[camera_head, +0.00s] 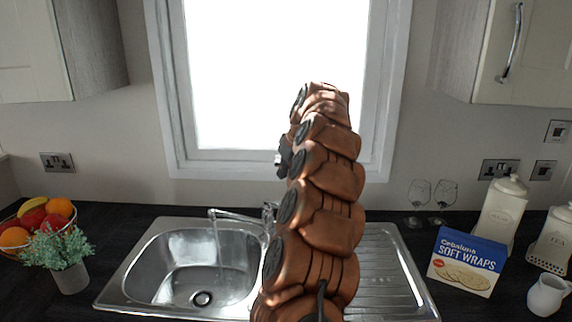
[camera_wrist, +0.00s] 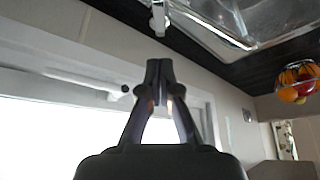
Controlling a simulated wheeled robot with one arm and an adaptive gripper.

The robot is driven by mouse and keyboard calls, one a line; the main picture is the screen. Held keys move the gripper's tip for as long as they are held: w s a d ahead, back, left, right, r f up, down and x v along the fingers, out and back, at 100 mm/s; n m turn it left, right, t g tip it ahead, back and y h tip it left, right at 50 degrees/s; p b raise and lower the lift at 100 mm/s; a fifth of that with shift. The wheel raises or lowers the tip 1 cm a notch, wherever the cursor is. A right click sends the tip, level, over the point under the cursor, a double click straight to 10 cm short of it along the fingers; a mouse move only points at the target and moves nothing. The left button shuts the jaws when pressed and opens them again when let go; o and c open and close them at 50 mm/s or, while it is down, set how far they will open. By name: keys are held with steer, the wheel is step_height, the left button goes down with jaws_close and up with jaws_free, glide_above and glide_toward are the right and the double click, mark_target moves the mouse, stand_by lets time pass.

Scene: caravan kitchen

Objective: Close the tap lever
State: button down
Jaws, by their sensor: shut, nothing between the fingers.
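The chrome tap (camera_head: 269,214) stands at the back edge of the steel sink (camera_head: 134,270), partly hidden by my arm in the head view. Its spout (camera_head: 235,215) reaches left over the bowl, and water (camera_head: 217,238) runs from it. In the wrist view the tap (camera_wrist: 158,20) shows at the top, just beyond my fingertips. I cannot make out the lever's position clearly. My gripper (camera_wrist: 165,68) is shut and empty, pointing toward the tap with a visible gap. In the head view my arm hides most of it.
A bright window (camera_head: 235,75) is behind the sink. A potted plant (camera_head: 68,270) and fruit bowl (camera_wrist: 297,82) stand left of the sink. A soft wraps box (camera_head: 466,262), two glasses, white canisters (camera_head: 500,215) and a jug (camera_head: 547,295) stand right. The drainboard (camera_head: 385,270) is clear.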

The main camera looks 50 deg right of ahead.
steer(key=p, duration=0.2)
glide_above(278, 202)
step_height(278, 202, down, 5)
steer(key=shift+d+r, duration=0.1)
steer(key=shift+f, duration=0.35)
steer(key=shift+s+f, duration=0.25)
steer(key=shift+s+f+p, duration=0.2)
steer(key=shift+f+p, duration=0.15)
steer(key=shift+f, duration=0.35)
steer(key=shift+s+f+p, duration=0.15)
steer(key=shift+f+p, duration=0.15)
steer(key=shift+f, duration=0.35)
steer(key=shift+f, duration=0.1)
